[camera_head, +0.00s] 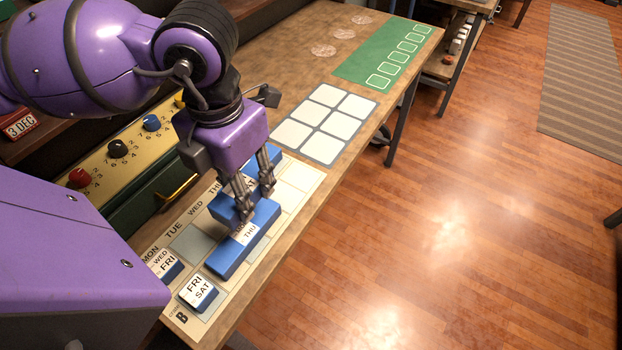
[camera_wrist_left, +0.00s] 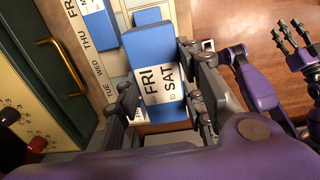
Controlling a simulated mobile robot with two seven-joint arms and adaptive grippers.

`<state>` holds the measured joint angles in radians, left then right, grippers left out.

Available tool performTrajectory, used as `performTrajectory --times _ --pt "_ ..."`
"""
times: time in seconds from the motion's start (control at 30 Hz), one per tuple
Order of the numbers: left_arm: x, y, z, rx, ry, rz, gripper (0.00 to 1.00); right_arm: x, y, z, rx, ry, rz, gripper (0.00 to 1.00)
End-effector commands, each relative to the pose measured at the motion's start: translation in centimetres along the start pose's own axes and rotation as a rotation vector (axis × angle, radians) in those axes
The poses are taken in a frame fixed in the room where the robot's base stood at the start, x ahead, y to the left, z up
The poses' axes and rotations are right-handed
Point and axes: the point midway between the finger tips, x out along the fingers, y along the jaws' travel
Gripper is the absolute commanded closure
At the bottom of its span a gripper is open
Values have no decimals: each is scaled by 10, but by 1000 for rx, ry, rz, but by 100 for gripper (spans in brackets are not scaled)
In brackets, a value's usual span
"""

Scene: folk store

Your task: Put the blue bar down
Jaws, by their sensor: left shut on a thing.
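In the head view my left gripper (camera_head: 256,202) points down over the board on the table, its two fingers on either side of a blue bar (camera_head: 223,209). The wrist view shows this blue bar (camera_wrist_left: 149,43) close up between the fingers of my left gripper (camera_wrist_left: 162,90); its white label reads FRI and SAT. The gripper is shut on the bar. Another blue bar (camera_head: 228,258), with a label that seems to read THU, lies just in front. The fingers hide part of both bars, and I cannot tell whether the held bar touches the board. My right gripper (camera_wrist_left: 293,38) is open and empty.
The day board (camera_head: 297,175) has a FRI/SAT block (camera_head: 198,291) and a WED/FRI block (camera_head: 165,266) near its front. A green box with knobs (camera_head: 125,168) stands at the left. A grid of white squares (camera_head: 325,122) and a green mat (camera_head: 388,52) lie bare farther back.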

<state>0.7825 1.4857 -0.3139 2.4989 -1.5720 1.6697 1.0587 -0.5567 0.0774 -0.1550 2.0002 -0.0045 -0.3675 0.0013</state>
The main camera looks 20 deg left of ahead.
Motion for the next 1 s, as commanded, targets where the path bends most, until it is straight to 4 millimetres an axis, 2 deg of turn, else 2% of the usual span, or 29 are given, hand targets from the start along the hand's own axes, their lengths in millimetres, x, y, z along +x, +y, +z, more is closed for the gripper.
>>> performTrajectory --times 0.17,0.3,0.57,0.6,0.8,1.0 --pt "2 -6 2 15 1 -1 92 -1 1 5 0 -8 1 60" --pt "14 -4 25 13 2 -3 92 1 1 20 -2 -30 2 60" --pt "39 3 89 13 -1 -3 92 -4 1 14 1 -25 4 60" --pt "47 4 96 14 3 -3 92 -4 1 14 1 -24 3 60" --pt "81 7 121 15 2 -1 92 -3 1 12 0 -19 3 60" --pt "92 9 131 15 0 0 92 0 0 8 0 -12 1 60"
